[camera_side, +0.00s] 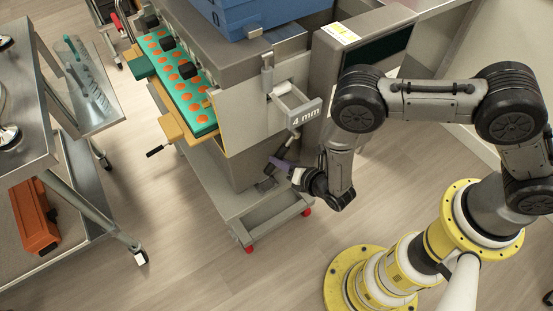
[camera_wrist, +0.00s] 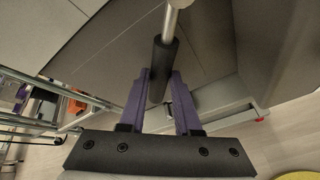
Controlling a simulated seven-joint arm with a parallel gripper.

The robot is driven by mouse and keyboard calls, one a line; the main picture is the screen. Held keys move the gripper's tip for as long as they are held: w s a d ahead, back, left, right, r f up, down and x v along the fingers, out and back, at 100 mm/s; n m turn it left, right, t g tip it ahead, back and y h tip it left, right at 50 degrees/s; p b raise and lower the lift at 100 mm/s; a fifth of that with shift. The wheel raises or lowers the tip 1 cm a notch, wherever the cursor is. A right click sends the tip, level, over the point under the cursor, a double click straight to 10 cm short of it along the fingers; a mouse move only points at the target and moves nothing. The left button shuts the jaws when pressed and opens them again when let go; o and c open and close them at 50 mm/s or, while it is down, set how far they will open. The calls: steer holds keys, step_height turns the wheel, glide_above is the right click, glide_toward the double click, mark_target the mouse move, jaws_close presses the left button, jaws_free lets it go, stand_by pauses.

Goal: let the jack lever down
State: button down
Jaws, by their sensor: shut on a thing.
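The jack lever shows in the wrist view as a pale metal rod with a black grip (camera_wrist: 163,68). It runs down from the top of the picture to between the two purple fingers of my gripper (camera_wrist: 160,88). My gripper is shut on the black grip, with one finger on each side. In the side view my gripper (camera_side: 280,163) is low at the front of the machine, below the "4 mm" plate. The lever slopes down to it there, and the grip is mostly hidden by the fingers.
The grey depositor (camera_side: 246,115) stands on a wheeled base (camera_side: 262,212) just beyond my gripper. A "4 mm" plate (camera_side: 308,112) juts out above. A teal mould tray (camera_side: 152,50) holds orange gummies. A metal cart (camera_side: 75,185) stands left, with open floor between.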

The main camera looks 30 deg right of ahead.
steer(key=shift+w+d+f+n+h, duration=0.1)
steer(key=shift+d+f+n+h, duration=0.1)
steer(key=shift+d+n+h, duration=0.45)
steer(key=shift+w+d+f+n+h, duration=0.15)
steer(key=shift+d+n+h, duration=0.3)
steer(key=shift+d, duration=0.3)
steer(key=shift+d+f+n+h, duration=0.2)
steer(key=shift+d+n+h, duration=0.3)
steer(key=shift+d+n, duration=0.15)
steer(key=shift+w+d, duration=0.1)
steer(key=c, duration=1.1)
jaws_free()
steer(key=shift+o, duration=0.9)
steer(key=shift+f, duration=0.1)
steer(key=shift+s, duration=0.25)
steer(key=v, duration=1.3)
steer(key=shift+s, duration=0.3)
